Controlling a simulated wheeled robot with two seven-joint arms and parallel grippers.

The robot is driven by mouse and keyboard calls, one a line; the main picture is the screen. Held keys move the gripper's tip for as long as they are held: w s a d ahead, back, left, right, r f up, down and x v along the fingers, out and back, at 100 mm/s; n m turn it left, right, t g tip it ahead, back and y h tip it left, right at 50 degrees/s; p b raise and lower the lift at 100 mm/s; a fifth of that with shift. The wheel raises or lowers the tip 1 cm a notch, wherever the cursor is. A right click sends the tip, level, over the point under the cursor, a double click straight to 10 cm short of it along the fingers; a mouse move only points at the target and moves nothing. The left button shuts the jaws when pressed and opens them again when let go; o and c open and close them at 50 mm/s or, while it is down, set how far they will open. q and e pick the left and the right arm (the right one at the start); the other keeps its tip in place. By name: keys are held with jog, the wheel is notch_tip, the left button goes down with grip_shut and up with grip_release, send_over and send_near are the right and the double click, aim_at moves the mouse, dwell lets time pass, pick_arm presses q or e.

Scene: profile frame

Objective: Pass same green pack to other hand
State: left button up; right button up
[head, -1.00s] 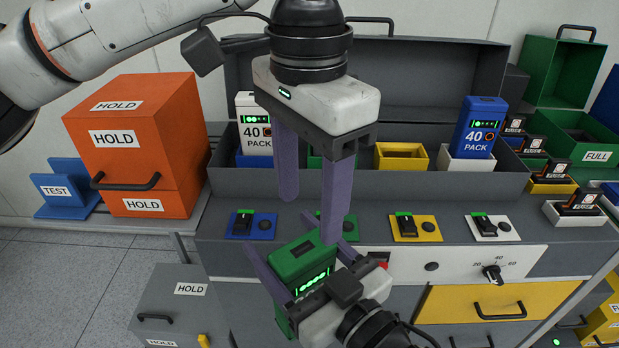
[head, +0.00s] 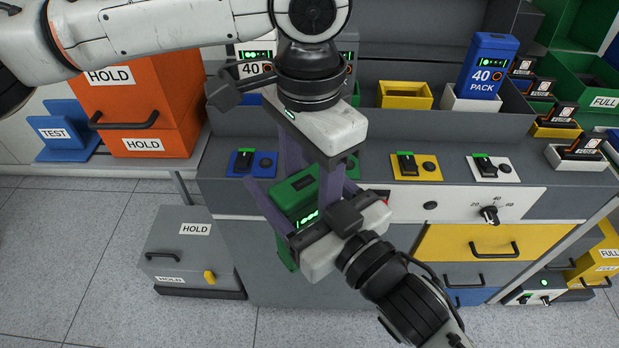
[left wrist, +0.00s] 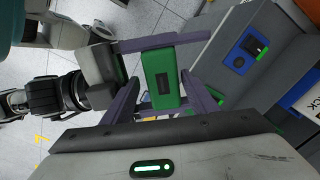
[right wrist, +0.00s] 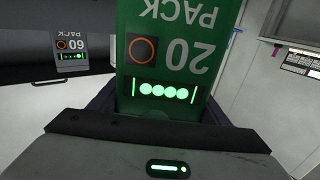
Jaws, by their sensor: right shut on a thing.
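The green pack (head: 292,194) is held in the air in front of the bench, with lit green dots on its face. My right gripper (head: 301,200) is shut on it from the lower right. In the right wrist view the pack (right wrist: 172,45) shows "20 PACK" upside down. My left gripper (head: 308,182) points down over the pack's top, its arm coming in from the upper left. In the left wrist view its open fingers (left wrist: 160,88) stand apart on either side of the pack's top (left wrist: 164,66). I cannot tell whether they touch it.
Behind stands a grey bench with a blue pack (head: 487,65) in a white holder, an empty yellow holder (head: 405,95) and a white pack (head: 256,68) partly hidden by my arm. An orange HOLD box (head: 150,110) is at left. A grey HOLD box (head: 190,246) stands below on the floor.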

pick_arm(q)
jog(key=shift+s, duration=0.1)
jog(key=c, duration=1.1)
pick_arm(e)
jog(key=shift+r, duration=0.15)
pick_arm(q)
grip_shut()
pick_arm(e)
jog(key=o, duration=1.6)
jog(key=shift+c, duration=0.2)
jog(key=o, duration=0.5)
